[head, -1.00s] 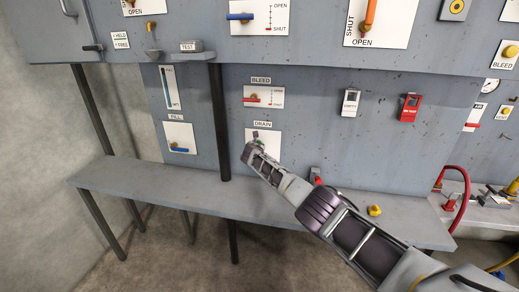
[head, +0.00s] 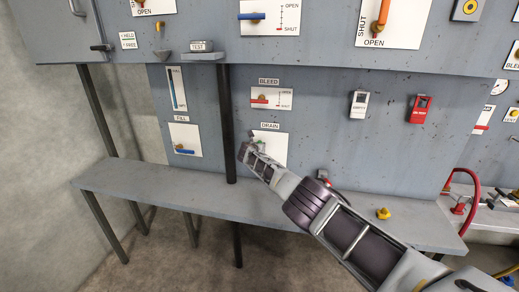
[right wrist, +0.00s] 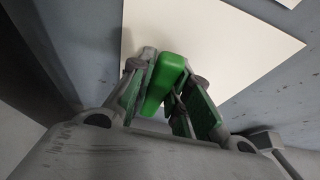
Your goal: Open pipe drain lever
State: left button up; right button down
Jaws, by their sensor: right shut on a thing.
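The white drain plate (head: 278,146) is on the grey panel under the DRAIN label (head: 270,126) in the head view. My right gripper (head: 247,147) is at the plate's left side, with its arm coming in from the lower right. In the right wrist view, my right gripper (right wrist: 170,82) is shut on the green drain lever (right wrist: 164,80), which lies between the two fingers in front of the white plate (right wrist: 225,45). In the head view the gripper hides most of the lever. My left gripper is in neither view.
The red bleed lever (head: 259,101) is just above. The blue fill lever (head: 184,152) is to the left, and a dark post (head: 226,120) stands close left of my gripper. A grey shelf (head: 160,192) runs below, with a yellow knob (head: 383,213) on it.

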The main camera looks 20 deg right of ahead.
jog(key=shift+f, duration=0.15)
jog(key=c, duration=1.3)
grip_release()
jog(key=shift+a, duration=0.1)
jog(key=shift+s+a+r, duration=0.2)
jog(key=shift+s+a, duration=0.05)
jog(key=shift+a, duration=0.1)
jog(key=shift+s+a+r, duration=0.2)
jog(key=shift+s, duration=0.25)
jog(key=v, duration=1)
jog(key=shift+d+r, duration=0.1)
dwell(0.4)
